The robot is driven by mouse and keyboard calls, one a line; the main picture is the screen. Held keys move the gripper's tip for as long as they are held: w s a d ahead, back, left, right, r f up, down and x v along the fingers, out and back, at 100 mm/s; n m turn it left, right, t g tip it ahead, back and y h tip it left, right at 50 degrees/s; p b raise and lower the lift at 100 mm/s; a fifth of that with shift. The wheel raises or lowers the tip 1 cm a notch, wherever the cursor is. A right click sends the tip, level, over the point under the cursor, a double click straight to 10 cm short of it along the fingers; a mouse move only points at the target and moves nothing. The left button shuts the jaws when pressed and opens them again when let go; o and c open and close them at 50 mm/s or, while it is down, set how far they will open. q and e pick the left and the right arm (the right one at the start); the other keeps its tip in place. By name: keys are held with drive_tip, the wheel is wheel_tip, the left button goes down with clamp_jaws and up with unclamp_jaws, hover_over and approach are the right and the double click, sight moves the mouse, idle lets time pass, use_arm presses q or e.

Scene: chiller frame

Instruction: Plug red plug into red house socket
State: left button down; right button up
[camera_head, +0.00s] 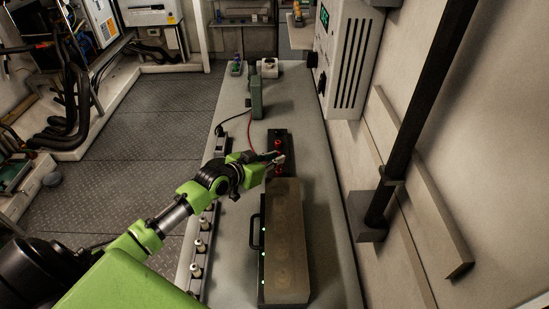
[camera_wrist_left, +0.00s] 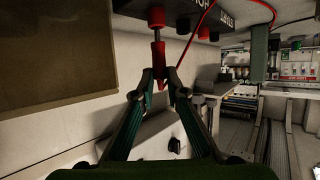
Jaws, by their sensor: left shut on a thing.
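My left gripper (camera_head: 279,160) is at the dark socket block (camera_head: 287,135) on the bench. In the left wrist view, its two fingers (camera_wrist_left: 162,76) are shut on the red plug (camera_wrist_left: 158,53). The plug's metal pin points at a red socket (camera_wrist_left: 156,17) on the socket block (camera_wrist_left: 180,7), whose lettering is upside down and partly cut off. The pin is in line with this socket and its end is close to the rim; I cannot tell whether it has entered. The right gripper is not in view.
A long box with a brown top (camera_head: 285,230) and a side handle lies close to my left gripper. A red cable (camera_wrist_left: 196,38) runs from the block area. A green case (camera_head: 257,97) stands farther back. The wall and a dark pole (camera_head: 415,100) bound the right side.

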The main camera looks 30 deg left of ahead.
use_arm(q)
drive_tip(key=shift+f+b, duration=0.7)
drive_tip(key=shift+f, duration=0.4)
drive_tip(key=c, duration=1.9)
unclamp_jaws()
drive_tip(key=shift+s, duration=0.1)
drive_tip(key=shift+s+a+r, duration=0.1)
drive_tip(key=shift+s+r, duration=0.05)
drive_tip(key=shift+s, duration=0.4)
drive_tip(key=shift+v, duration=5.4)
drive_tip(key=shift+w+a+r, duration=0.1)
